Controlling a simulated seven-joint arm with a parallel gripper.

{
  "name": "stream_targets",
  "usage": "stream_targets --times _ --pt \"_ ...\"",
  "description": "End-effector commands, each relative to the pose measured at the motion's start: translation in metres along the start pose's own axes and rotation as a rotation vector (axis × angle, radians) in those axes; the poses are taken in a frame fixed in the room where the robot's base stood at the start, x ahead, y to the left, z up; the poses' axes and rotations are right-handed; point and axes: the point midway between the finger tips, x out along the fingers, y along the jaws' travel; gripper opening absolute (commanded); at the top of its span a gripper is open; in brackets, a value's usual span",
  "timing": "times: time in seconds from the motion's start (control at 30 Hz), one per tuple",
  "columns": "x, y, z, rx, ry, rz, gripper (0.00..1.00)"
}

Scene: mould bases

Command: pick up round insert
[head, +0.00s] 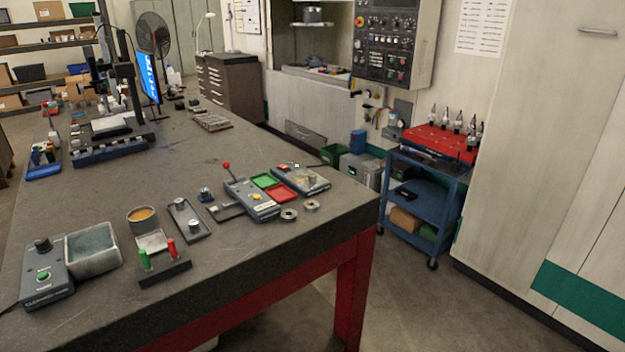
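Two small round metal rings lie on the grey bench at its front right: one ring (289,215) and another ring (311,206). Both look like round parts with a centre hole. A small upright round metal piece (194,226) sits on a flat grey base (186,214) further left. I cannot tell which of these is the round insert. My gripper is not in view.
On the bench (235,262), a lever device (252,200) stands by a green tray (265,181) and a red tray (281,192). A tool stand (165,273), round tin (142,222) and open tank (92,250) are left. The front right corner is clear.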

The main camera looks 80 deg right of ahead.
Motion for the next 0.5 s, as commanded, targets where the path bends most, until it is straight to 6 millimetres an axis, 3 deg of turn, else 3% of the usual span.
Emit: stream_targets --times 0.3,0.5 --pt "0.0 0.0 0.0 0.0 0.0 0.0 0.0" --pt "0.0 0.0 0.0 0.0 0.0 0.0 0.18"
